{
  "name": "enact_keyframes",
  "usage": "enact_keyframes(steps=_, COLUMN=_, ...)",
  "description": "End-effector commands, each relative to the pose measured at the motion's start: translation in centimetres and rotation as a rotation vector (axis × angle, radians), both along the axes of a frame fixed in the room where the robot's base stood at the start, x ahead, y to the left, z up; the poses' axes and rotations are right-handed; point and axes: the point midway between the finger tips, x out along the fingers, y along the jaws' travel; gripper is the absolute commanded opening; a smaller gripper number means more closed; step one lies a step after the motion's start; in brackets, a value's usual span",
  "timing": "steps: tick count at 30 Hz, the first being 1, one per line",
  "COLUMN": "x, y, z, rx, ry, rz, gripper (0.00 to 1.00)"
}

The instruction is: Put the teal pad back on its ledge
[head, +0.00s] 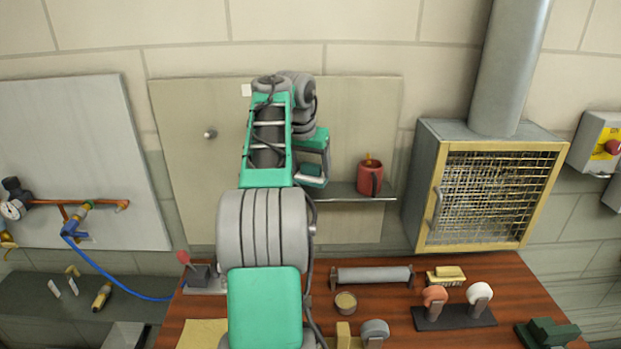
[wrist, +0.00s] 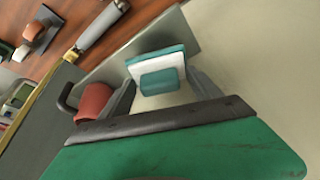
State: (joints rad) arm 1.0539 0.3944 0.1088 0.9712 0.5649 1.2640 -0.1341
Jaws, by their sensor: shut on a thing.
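The teal pad (wrist: 160,80), a teal block with a white layer and a teal plate, sits between the fingers of my gripper (wrist: 160,76) in the wrist view. My gripper is shut on it. In the head view the pad (head: 311,181) shows below my gripper (head: 312,168), partly behind my arm. The grey ledge (head: 345,190) is fixed to the wall panel, and the pad is near its left part. The ledge also shows beyond the pad in the wrist view (wrist: 183,37). I cannot tell whether pad and ledge touch.
A red mug (head: 370,178) stands on the ledge's right part, close to one finger in the wrist view (wrist: 95,100). A mesh-fronted heater box (head: 420,190) is right of the ledge. Below, the wooden bench (head: 390,310) holds a grey roller (head: 373,276), brushes and stamps.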

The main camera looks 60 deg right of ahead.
Motion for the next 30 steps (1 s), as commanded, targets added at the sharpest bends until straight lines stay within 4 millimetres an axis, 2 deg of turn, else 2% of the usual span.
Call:
enact_keyframes(steps=1, x=-0.1, y=0.0, z=-1.6, rx=-0.002, ry=0.001, rz=0.001, gripper=0.28)
enact_keyframes(steps=4, x=-0.1, y=0.0, z=-2.6, rx=-0.003, ry=0.001, rz=0.000, gripper=0.28)
enact_keyframes(steps=15, x=-0.1, y=0.1, z=-3.1, rx=-0.003, ry=0.001, rz=0.001, gripper=0.28)
enact_keyframes(steps=16, x=-0.1, y=0.1, z=-3.0, rx=-0.003, ry=0.001, rz=0.001, gripper=0.74)
enact_keyframes(steps=23, x=-0.1, y=0.1, z=-2.9, rx=-0.002, ry=0.001, rz=0.001, gripper=0.93)
enact_keyframes(steps=30, x=-0.1, y=0.1, z=-2.9, rx=-0.002, ry=0.001, rz=0.001, gripper=0.94)
